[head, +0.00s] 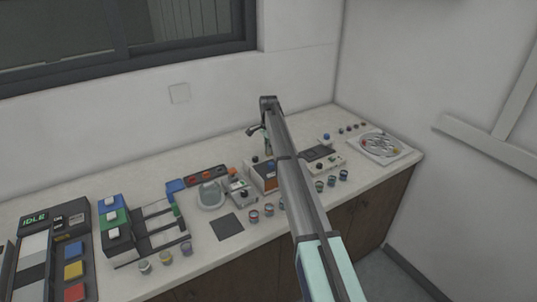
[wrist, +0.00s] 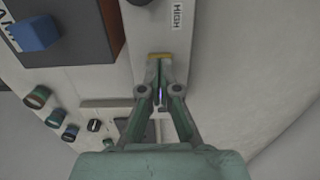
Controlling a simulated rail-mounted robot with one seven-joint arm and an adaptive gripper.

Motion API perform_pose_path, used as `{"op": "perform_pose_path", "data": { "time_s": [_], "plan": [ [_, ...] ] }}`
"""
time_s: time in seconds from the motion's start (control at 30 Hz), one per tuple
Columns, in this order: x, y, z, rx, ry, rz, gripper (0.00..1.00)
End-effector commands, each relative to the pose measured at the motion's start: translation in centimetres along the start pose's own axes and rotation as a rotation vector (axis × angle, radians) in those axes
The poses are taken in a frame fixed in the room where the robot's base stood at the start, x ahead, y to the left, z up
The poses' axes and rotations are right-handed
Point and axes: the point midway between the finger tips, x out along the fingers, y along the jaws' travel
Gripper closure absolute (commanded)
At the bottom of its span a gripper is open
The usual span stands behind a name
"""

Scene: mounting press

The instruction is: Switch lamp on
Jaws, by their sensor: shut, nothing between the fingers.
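My gripper (wrist: 160,62) is shut and empty in the wrist view, its fingertips together over a pale panel (wrist: 170,14) marked HIGH. A small yellow-brown strip (wrist: 159,55) shows right at the fingertips; I cannot tell whether they touch it. A blue block-shaped control (wrist: 35,32) sits on a dark plate at the upper left, beside partly cut-off lettering that seems to include "AM". In the head view my gripper (head: 268,148) hangs over the bench near an orange-sided box (head: 266,178), partly hidden by my arm. I cannot identify the lamp itself for certain.
In the head view several small cups (head: 332,181) stand near the front edge. A white tray (head: 402,154) is at the right, and a console reading IDLE (head: 50,218) at the left.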

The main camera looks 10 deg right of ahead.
Motion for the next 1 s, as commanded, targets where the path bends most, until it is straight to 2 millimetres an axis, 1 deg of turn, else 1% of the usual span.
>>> {"op": "perform_pose_path", "data": {
  "time_s": [0.23,0.7,1.0],
  "plan": [
    [-0.4,0.0,0.0,0.000,0.000,0.001,1.00],
    [-2.6,0.0,0.0,0.000,0.000,0.001,1.00],
    [-2.7,0.0,0.0,0.000,0.000,0.001,1.00]
  ]
}}
